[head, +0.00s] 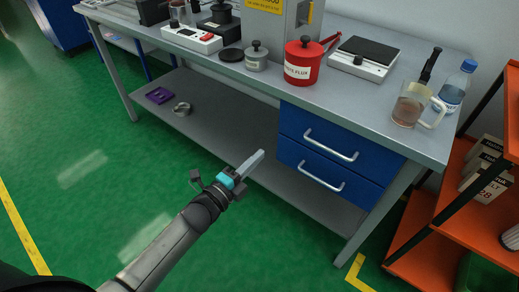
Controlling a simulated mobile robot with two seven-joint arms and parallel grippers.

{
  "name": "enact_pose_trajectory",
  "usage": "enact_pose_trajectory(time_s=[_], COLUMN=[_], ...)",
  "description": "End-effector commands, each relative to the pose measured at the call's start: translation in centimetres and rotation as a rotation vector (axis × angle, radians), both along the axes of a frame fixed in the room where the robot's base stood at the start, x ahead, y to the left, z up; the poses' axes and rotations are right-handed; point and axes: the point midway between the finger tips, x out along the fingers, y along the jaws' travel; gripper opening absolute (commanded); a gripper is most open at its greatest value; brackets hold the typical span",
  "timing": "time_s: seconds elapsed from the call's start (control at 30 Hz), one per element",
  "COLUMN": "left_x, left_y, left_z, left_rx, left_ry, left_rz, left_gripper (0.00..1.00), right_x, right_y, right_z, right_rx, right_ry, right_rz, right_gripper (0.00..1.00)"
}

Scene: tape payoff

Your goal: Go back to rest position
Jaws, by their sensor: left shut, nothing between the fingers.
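My left gripper (249,165) shows in the head view, with its arm coming in from the lower left. Its fingers are shut with nothing between them. It is in front of the workbench (240,78), below the height of its top and to the left of the blue drawers (325,145). It looks apart from the bench, though the exact gap is hard to judge. My right gripper is not in view.
On the bench stand a red pot (303,62), a scale (362,58), a glass mug (410,105) and a water bottle (455,85). An orange shelf (465,215) stands at the right. A purple tray (159,95) lies on the lower shelf. Green floor at the left is clear.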

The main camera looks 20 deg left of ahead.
Motion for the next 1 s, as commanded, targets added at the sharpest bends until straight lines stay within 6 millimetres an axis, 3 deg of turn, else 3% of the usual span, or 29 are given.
enact_pose_trajectory(time_s=[0.27, 0.37, 0.47, 0.57, 0.67, 0.8, 0.9, 1.0], left_x=[-0.3, -0.9, -2.6, -6.1, -10.9, -19.3, -25.4, -30.6], left_y=[0.2, 0.9, 2.2, 3.6, 4.9, 5.9, 6.2, 6.3], left_z=[-0.5, -3.0, -8.1, -14.5, -20.5, -27.1, -30.3, -32.2], left_rx=[-0.01, -0.071, -0.195, -0.356, -0.508, -0.693, -0.796, -0.867], left_ry=[0.016, 0.108, 0.287, 0.512, 0.724, 0.981, 1.124, 1.221], left_rz=[0.006, 0.042, 0.126, 0.258, 0.417, 0.67, 0.855, 1.016], left_gripper=[0.0, 0.0, 0.0, 0.0, 0.0, 0.0, 0.0, 0.0], right_x=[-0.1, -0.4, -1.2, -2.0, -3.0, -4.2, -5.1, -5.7], right_y=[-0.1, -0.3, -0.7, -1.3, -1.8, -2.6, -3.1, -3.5], right_z=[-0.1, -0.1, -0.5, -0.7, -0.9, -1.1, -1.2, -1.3], right_rx=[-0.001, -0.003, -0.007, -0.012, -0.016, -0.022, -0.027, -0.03], right_ry=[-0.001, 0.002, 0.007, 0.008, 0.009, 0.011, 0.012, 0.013], right_rz=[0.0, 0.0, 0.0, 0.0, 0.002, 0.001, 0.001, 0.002], right_gripper=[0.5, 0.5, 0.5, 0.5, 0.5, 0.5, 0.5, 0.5])
